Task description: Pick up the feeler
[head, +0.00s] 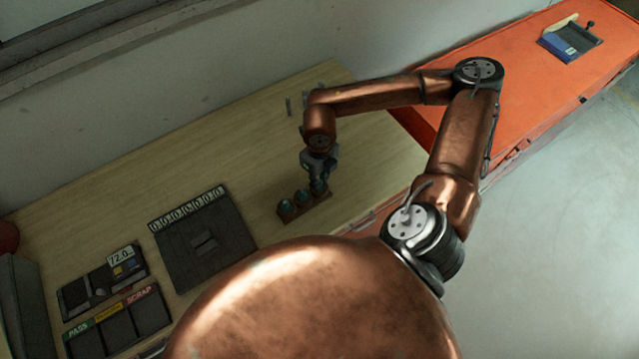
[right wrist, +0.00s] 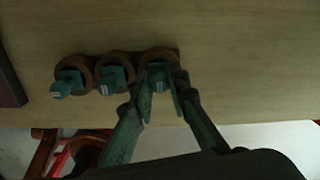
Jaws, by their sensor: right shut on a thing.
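A brown rack (head: 283,216) with three round seats stands on the wooden table; it also shows in the right wrist view (right wrist: 97,60). Each seat holds a teal piece with a small pale label. The left piece (right wrist: 62,89) and the middle piece (right wrist: 112,76) stand free. The right piece (right wrist: 158,72) is between the fingers of my right gripper (right wrist: 161,90), which is shut on it at the rack. In the head view my right gripper (head: 320,172) is over the rack's right end. I cannot tell from shape which piece is the feeler. My left gripper is not in view.
A dark square plate with a numbered strip (head: 203,240) lies left of the rack. A gauge reading 72.0 (head: 103,281) and a tray marked PASS and SCRAP (head: 118,322) lie further left. An orange cabinet (head: 530,75) stands right.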

